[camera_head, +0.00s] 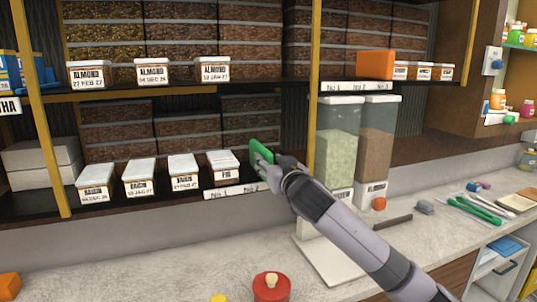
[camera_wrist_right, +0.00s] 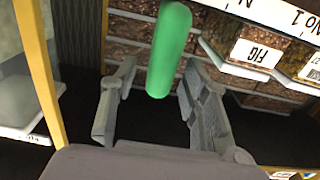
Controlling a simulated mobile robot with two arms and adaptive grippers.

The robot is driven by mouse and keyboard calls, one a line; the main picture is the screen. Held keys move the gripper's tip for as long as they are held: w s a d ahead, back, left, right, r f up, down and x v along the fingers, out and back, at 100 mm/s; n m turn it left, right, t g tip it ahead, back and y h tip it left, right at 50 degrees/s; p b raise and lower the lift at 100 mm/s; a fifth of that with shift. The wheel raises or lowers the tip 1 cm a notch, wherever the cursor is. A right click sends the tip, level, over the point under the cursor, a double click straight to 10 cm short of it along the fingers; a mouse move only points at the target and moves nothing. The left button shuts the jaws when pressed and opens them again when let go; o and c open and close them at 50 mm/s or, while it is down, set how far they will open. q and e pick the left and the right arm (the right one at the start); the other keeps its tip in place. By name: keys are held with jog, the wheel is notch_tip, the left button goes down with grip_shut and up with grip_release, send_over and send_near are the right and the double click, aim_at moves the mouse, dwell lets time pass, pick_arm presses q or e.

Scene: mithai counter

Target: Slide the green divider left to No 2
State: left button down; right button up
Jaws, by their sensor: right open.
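The green divider (camera_head: 261,152) stands on the lower shelf, just right of the FIG box (camera_head: 222,167). My right gripper (camera_head: 272,170) is at the divider from the front right and hides part of it. In the right wrist view the divider (camera_wrist_right: 170,45) shows between the two spread fingers of my right gripper (camera_wrist_right: 160,75), nearer the right finger. I cannot tell whether it touches that finger. A white label strip (camera_head: 237,190) runs along the shelf edge below; the right wrist view shows "NO 1" on the strip (camera_wrist_right: 265,10). My left gripper is not in view.
White-lidded boxes, such as the RAISIN box (camera_head: 184,172), stand in a row left of the divider. A yellow post (camera_head: 314,95) and clear dispensers (camera_head: 340,145) stand to the right. An orange block (camera_head: 375,64) sits on the upper shelf. A red pot (camera_head: 271,287) is on the counter.

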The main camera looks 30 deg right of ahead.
jog(key=shift+w+d, duration=0.15)
jog(key=shift+w, duration=0.5)
jog(key=shift+c, duration=0.3)
grip_shut()
